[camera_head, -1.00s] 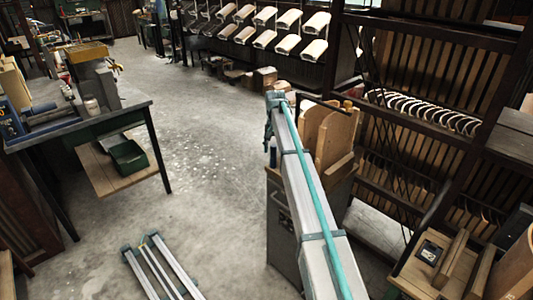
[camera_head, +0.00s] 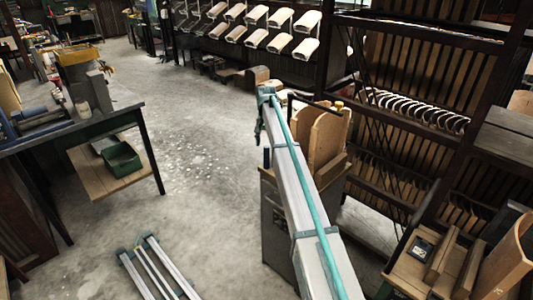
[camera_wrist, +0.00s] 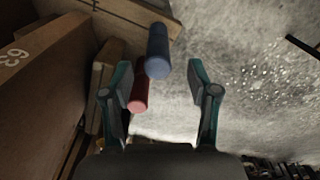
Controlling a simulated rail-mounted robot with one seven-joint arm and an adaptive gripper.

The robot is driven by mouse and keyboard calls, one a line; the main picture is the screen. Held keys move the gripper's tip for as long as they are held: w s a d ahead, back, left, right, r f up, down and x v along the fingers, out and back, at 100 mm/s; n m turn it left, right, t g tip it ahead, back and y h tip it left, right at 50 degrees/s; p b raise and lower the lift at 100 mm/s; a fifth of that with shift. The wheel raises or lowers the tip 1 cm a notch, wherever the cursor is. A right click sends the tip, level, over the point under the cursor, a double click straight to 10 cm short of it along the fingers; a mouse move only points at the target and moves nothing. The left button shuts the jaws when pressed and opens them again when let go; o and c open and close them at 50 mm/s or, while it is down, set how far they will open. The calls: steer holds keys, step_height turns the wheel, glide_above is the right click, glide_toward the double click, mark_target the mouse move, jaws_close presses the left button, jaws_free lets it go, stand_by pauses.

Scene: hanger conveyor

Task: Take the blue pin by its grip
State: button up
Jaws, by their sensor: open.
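The blue pin (camera_wrist: 158,52) is a dark blue cylinder in the upper middle of the wrist view. Its near end shows in the gap between my fingertips, nearer the left one, with no visible contact. A red pin (camera_wrist: 139,94) shows below it, beside the left finger. My gripper (camera_wrist: 160,68) is open and empty. In the head view my gripper (camera_head: 258,130) hangs at the far end of my arm, and a small dark blue shape (camera_head: 266,157), likely the blue pin, shows just below it. How deep the pin lies relative to the fingers is unclear.
A brown board marked 63 (camera_wrist: 30,65) and wooden parts stand close on the left in the wrist view. In the head view a cabinet with curved wooden panels (camera_head: 326,135) stands right of the gripper. Open concrete floor (camera_head: 205,150) lies left of it.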

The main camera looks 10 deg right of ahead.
mark_target(267, 146)
steer(key=shift+d+f+p, duration=0.15)
steer(key=shift+f+p, duration=0.3)
steer(key=shift+f, duration=1.4)
jaws_close()
steer(key=shift+r, duration=0.1)
step_height(267, 146, up, 10)
steer(key=shift+f+b, duration=0.1)
steer(key=shift+b, duration=1.1)
